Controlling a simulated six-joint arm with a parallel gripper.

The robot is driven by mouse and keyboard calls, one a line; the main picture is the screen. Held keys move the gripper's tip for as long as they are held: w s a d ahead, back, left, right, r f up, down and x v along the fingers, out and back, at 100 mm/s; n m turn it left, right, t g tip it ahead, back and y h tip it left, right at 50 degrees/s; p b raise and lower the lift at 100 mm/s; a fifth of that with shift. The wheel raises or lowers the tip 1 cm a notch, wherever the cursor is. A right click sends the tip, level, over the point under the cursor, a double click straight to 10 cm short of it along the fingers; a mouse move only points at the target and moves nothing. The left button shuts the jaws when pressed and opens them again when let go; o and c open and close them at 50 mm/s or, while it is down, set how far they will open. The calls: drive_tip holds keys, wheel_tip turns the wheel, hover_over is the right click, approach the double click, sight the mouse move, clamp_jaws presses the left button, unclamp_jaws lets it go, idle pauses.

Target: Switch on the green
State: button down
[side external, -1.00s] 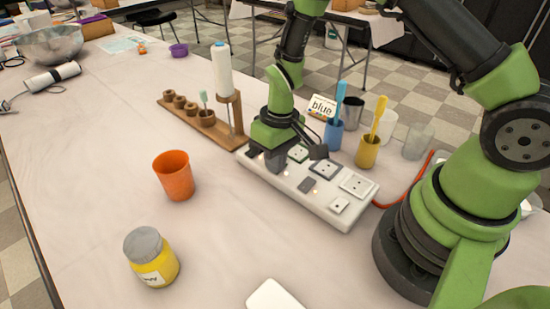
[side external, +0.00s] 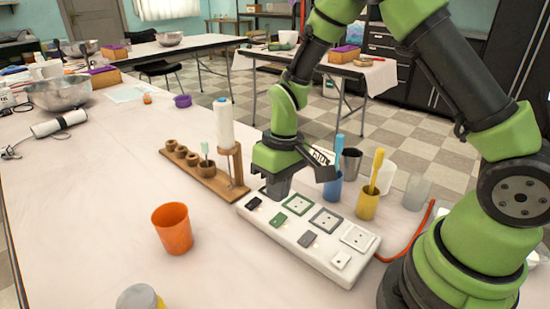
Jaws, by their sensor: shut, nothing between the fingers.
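A white power strip (side external: 312,262) lies on the table in front of my arm. It has a row of sockets along its far side and a row of switches along its near side. The green switch (side external: 281,219) is second from the left, by the green-framed socket (side external: 298,204). A black switch (side external: 254,203) is to its left, a grey switch (side external: 308,240) and a white switch (side external: 341,260) to its right. Whether the green switch is on cannot be told. My gripper (side external: 276,193) is shut and empty, pointing down at the strip's far left part, hiding the leftmost socket.
A wooden rack (side external: 204,176) with a white bottle (side external: 223,124) stands close left of my gripper. A blue cup (side external: 332,188) and a yellow cup (side external: 367,204) stand behind the strip. An orange cup (side external: 172,230) is at front left. A red cord (side external: 408,241) runs at right.

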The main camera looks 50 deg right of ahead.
wheel_tip(320, 180, up, 9)
drive_tip(key=a, duration=0.1)
drive_tip(key=shift+f, duration=0.2)
drive_tip(key=s+d+r+m+t, duration=0.1)
drive_tip(key=s+r+m+t, duration=0.3)
drive_tip(key=s+r, duration=0.9)
drive_tip(key=s+t, duration=0.3)
drive_tip(key=shift+d+y, duration=0.3)
drive_tip(key=shift+d, duration=0.05)
